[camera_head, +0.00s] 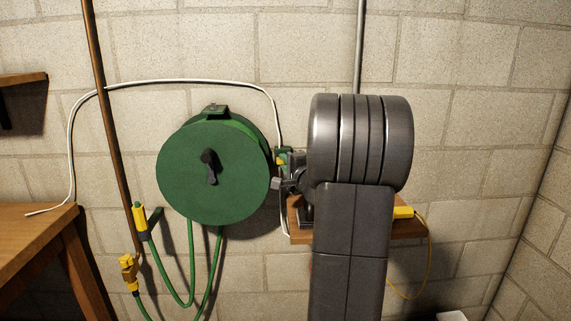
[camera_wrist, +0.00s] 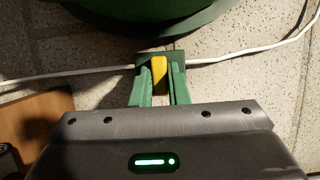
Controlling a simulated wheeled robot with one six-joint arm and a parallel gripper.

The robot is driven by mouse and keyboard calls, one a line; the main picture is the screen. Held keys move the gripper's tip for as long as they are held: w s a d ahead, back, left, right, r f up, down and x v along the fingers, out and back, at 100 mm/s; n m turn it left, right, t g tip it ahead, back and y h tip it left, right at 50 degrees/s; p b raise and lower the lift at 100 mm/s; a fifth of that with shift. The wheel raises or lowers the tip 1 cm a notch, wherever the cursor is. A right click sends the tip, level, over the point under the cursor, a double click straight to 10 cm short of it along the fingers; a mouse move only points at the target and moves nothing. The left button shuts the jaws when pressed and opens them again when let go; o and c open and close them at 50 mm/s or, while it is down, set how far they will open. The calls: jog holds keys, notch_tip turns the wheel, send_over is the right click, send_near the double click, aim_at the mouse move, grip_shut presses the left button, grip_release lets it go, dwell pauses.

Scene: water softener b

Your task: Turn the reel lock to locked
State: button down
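The green hose reel (camera_head: 180,165) hangs on the block wall in the head view, with a black handle (camera_head: 209,167) on its round face. Its lower rim (camera_wrist: 150,28) shows at the top of the wrist view. A small yellow lever (camera_wrist: 160,72) on a green mount is just below that rim; I take it to be the reel lock. My gripper (camera_wrist: 160,88) reaches to it, with one green finger on each side of the lever. The fingers are very close to its sides; I cannot tell whether they touch it. In the head view my arm partly hides this spot.
A white cable (camera_wrist: 232,53) runs along the wall behind the lever. A wooden shelf (camera_head: 300,238) with a yellow item (camera_head: 402,212) is behind my arm. A green hose (camera_head: 192,265) hangs below the reel. A brown pipe (camera_head: 110,140) and wooden table (camera_head: 35,225) are at left.

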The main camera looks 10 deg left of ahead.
jog(key=shift+f+b, duration=0.15)
jog(key=shift+b, duration=0.25)
jog(key=b, duration=0.1)
jog(key=m+b, duration=0.1)
jog(key=b, duration=0.1)
jog(key=shift+f+m+t, duration=0.3)
jog(key=m+t+b, duration=0.1)
jog(key=m+b, duration=0.2)
jog(key=b, duration=0.3)
jog(key=m+t+b, duration=0.1)
jog(key=m+b, duration=0.3)
jog(key=b, duration=0.1)
jog(key=shift+a+f+t+b, duration=0.1)
jog(key=shift+f+t+b, duration=0.05)
jog(key=shift+t+b, duration=0.2)
jog(key=m+t+b, duration=0.1)
jog(key=m+b, duration=0.2)
jog(key=shift+r+h, duration=0.2)
jog(key=shift+h, duration=0.2)
jog(key=shift+t, duration=0.25)
jog(key=shift+r, duration=0.1)
jog(key=c, duration=1.4)
grip_release()
